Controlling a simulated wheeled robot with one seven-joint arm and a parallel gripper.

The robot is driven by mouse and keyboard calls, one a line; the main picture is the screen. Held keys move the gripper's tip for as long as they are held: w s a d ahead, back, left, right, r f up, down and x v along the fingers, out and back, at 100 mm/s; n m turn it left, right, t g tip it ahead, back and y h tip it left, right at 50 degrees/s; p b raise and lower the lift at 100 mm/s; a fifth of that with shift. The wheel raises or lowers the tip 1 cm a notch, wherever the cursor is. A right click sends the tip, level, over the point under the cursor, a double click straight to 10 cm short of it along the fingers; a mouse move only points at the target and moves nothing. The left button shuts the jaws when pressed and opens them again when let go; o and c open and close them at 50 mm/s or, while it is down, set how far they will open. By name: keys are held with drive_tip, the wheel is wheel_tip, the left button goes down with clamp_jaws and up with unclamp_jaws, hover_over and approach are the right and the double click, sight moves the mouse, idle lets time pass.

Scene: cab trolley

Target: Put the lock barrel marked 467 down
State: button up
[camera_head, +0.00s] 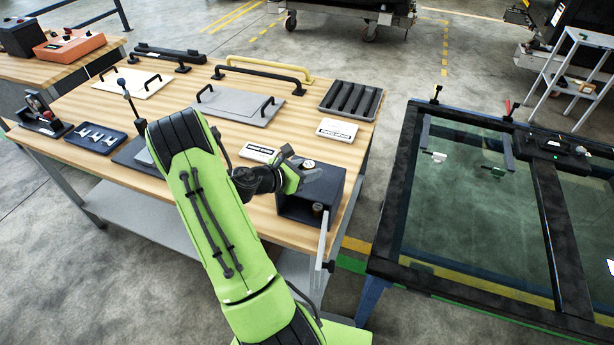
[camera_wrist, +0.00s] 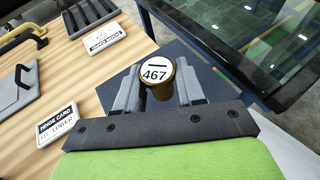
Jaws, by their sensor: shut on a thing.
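The lock barrel marked 467 (camera_wrist: 156,74) has a white round face with a dark slot line and a brass-coloured body. My gripper (camera_wrist: 158,88) is shut on it, one grey finger on each side. The number faces the wrist camera. In the head view the barrel's pale face (camera_head: 309,164) shows at the tip of my gripper (camera_head: 305,173), over the dark box (camera_head: 296,207) at the table's right front corner. The barrel's lower end is hidden, so I cannot tell whether it touches the box top.
White label cards (camera_head: 259,152) (camera_head: 337,130) lie behind the box. A slotted black tray (camera_head: 351,100) and a grey handled panel (camera_head: 238,105) lie farther back. A framed glass panel (camera_head: 470,190) stands to the right.

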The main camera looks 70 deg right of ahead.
drive_tip(key=shift+f, duration=1.25)
drive_tip(key=shift+f, duration=0.1)
drive_tip(key=o, duration=1.1)
